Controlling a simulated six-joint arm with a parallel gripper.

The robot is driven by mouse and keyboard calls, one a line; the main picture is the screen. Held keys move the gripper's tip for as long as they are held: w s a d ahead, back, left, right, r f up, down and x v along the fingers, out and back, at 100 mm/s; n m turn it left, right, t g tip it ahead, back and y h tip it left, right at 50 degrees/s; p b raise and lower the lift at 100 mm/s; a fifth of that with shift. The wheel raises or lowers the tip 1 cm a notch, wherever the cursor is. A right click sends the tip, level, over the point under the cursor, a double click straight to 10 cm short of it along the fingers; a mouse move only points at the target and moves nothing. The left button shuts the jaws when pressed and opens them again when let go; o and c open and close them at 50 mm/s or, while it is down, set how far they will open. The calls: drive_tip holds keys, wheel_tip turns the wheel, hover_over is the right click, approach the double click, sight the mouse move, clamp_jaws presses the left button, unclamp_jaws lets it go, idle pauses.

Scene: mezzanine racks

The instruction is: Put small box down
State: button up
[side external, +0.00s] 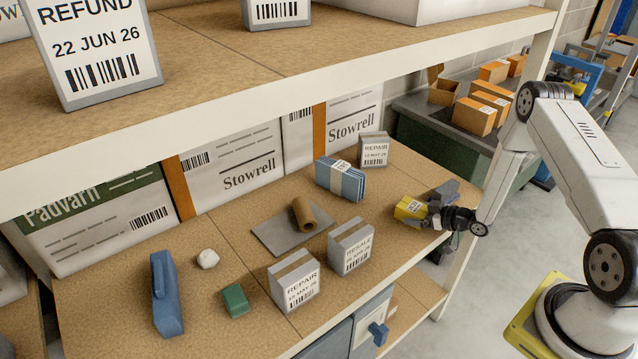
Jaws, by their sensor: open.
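A small yellow box (406,209) with a pale label is at the right part of the wooden shelf. My gripper (431,205) reaches in from the right at the shelf's front edge, with its fingers open right at the box's right side. Whether the fingers still touch the box cannot be told from this view. The box looks to be at or very near the shelf surface; its underside is hard to see.
White labelled boxes (294,282), (351,246) and (373,149) stand around a grey mat (272,238) with a brown roll (303,214). A blue bundle (340,179) is behind. An upper shelf (330,118) overhangs; an upright (468,252) stands right. Bare shelf lies left of the yellow box.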

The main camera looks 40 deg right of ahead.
sight(424, 210)
drive_tip(key=shift+v, duration=3.9)
drive_tip(key=shift+d+f, duration=0.1)
drive_tip(key=shift+w+r, duration=0.5)
drive_tip(key=shift+w, duration=0.15)
drive_tip(key=w+r+g, duration=0.1)
drive_tip(key=w+a+r+h, duration=0.1)
drive_tip(key=w+a+r+g+h, duration=0.1)
drive_tip(key=r, duration=0.1)
drive_tip(key=shift+r+g, duration=0.1)
drive_tip(key=shift+g, duration=0.2)
drive_tip(key=s+a+r+m+g+h, duration=0.25)
drive_tip(key=a+r+g, duration=0.25)
drive_tip(key=a+r, duration=0.55)
drive_tip(key=s+a+r+g+y, duration=0.1)
drive_tip(key=s+a+r, duration=0.3)
drive_tip(key=s+a, duration=0.5)
drive_tip(key=shift+s+a+g, duration=0.15)
drive_tip(key=shift+a+g, duration=0.2)
drive_tip(key=shift+g, duration=0.55)
